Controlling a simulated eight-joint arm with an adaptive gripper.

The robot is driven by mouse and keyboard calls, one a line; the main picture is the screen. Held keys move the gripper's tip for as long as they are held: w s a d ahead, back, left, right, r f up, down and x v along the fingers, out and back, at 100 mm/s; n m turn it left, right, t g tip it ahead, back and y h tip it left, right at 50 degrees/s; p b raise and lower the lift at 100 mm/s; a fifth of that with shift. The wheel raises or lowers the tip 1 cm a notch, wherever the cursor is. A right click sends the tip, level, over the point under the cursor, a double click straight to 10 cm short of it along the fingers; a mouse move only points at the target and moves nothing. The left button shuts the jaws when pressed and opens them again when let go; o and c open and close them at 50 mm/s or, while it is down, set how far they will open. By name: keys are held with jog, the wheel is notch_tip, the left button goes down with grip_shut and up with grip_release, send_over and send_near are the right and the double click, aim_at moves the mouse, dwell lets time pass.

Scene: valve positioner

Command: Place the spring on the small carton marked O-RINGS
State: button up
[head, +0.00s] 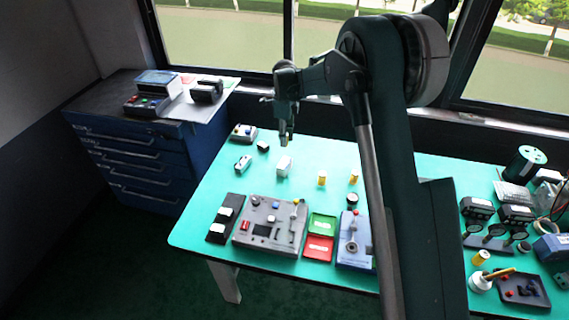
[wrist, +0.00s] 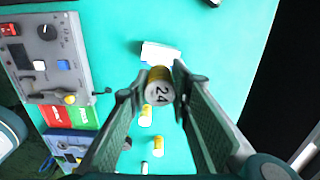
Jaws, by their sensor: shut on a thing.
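My gripper (head: 285,138) hangs over the back part of the turquoise table. A small white carton (head: 284,165) stands on the table below the gripper. In the wrist view the carton (wrist: 160,53) lies just beyond the held cylinder. Its marking cannot be read.
Two yellow-and-white cylinders (head: 322,178) (head: 353,177) stand right of the carton. A grey control panel (head: 270,226), green (head: 322,224) and red (head: 318,247) trays lie nearer the front. A small greenish-white device (head: 243,163) is left of the carton. Bare table surrounds the carton.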

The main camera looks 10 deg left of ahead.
jog(key=shift+f, duration=0.1)
send_over(285, 163)
jog(key=shift+w+a+f, duration=0.1)
jog(key=shift+w+f, duration=0.05)
jog(key=shift+f, duration=2.85)
jog(key=shift+f+b, duration=0.3)
jog(key=shift+f, duration=1.6)
jog(key=shift+f, duration=0.15)
jog(key=o, duration=0.9)
notch_tip(285, 163, up, 12)
jog(key=shift+r+p, duration=0.2)
jog(key=shift+p, duration=0.15)
